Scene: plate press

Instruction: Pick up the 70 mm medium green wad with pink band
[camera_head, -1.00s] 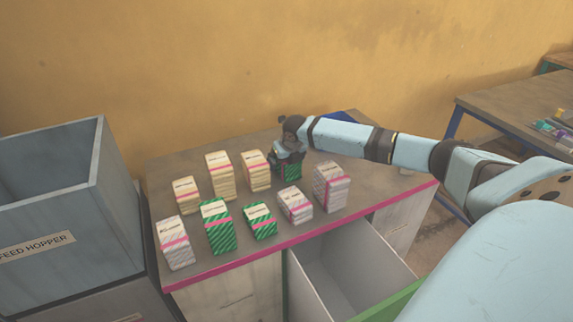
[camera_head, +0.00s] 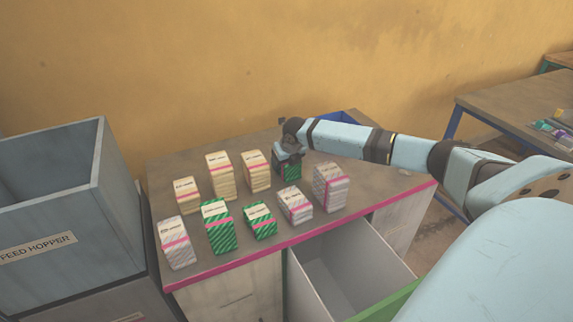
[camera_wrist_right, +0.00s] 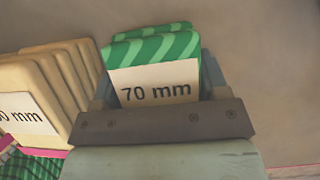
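A green striped wad (camera_head: 289,171) stands at the back right of the group on the cabinet top, partly hidden by my right gripper (camera_head: 289,152), which reaches down over it. In the right wrist view the wad (camera_wrist_right: 155,49) carries a label reading 70 mm. It sits between the two fingers of my right gripper (camera_wrist_right: 156,82), which lie close against its sides with no clear gap, so the gripper looks shut on it. Its band is hardly visible. Two other green wads with pink bands, a taller one (camera_head: 219,231) and a shorter one (camera_head: 261,222), stand nearer the front. My left gripper is out of view.
Cream wads (camera_head: 222,180) stand left of the held wad, one close beside it. White-grey wads (camera_head: 328,190) stand to the front right and front left. An open drawer (camera_head: 335,275) lies below the front edge. A feed hopper (camera_head: 60,215) stands at left.

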